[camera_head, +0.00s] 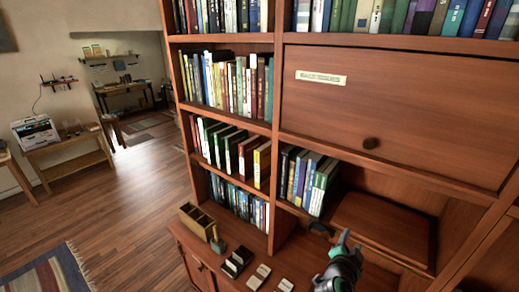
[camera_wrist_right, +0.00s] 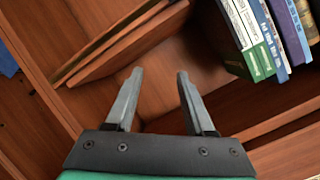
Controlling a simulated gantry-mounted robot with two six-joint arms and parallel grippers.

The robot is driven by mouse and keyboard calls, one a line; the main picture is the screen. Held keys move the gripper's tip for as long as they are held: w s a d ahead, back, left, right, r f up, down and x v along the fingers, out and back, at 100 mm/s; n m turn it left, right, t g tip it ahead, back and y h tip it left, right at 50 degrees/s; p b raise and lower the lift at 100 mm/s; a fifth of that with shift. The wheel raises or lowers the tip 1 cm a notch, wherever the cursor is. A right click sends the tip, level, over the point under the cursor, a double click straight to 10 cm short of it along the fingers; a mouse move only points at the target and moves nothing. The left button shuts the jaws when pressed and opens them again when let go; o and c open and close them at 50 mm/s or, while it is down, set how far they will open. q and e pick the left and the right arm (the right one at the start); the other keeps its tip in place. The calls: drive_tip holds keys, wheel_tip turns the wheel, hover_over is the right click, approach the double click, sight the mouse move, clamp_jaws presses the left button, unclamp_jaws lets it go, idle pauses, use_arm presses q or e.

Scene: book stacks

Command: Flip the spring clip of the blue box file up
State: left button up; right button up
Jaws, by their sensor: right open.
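I cannot make out the blue box file or its spring clip for certain in either view. A small patch of plain blue (camera_wrist_right: 8,63) shows at the left edge of the right wrist view; I cannot tell what it is. My right gripper (camera_head: 333,236) is in front of the lower compartment of the bookcase in the head view. In the right wrist view its two fingers (camera_wrist_right: 159,76) are apart with nothing between them. They point toward bare wooden boards. My left gripper is in neither view.
A row of books (camera_head: 308,180) stands left of a brown wooden panel (camera_head: 385,228) in the lower compartment. A closed flap door (camera_head: 400,110) with a round knob is above. A wooden tray (camera_head: 196,220) and small boxes (camera_head: 238,262) stand on the lower ledge. Floor is open at left.

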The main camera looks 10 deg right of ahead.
drive_tip(key=a+r+n+t+y+p, duration=0.1)
drive_tip(key=a+r+t, duration=0.2)
drive_tip(key=r, duration=0.7)
drive_tip(key=s+a+r+t+y, duration=0.1)
drive_tip(key=a+r+t, duration=0.1)
drive_tip(key=r, duration=0.8)
drive_tip(key=a+r+n+t+y+p, duration=0.1)
drive_tip(key=a+r+t, duration=0.2)
drive_tip(key=r, duration=0.7)
drive_tip(key=s+a+r+n+t+y, duration=0.4)
drive_tip(key=s+r+n, duration=0.3)
drive_tip(key=s+r, duration=0.3)
drive_tip(key=s+a+r+n+t+y, duration=0.5)
drive_tip(key=s+r+n, duration=0.3)
drive_tip(key=s+r, duration=0.2)
drive_tip(key=shift+a+r, duration=0.25)
drive_tip(key=shift+r, duration=0.1)
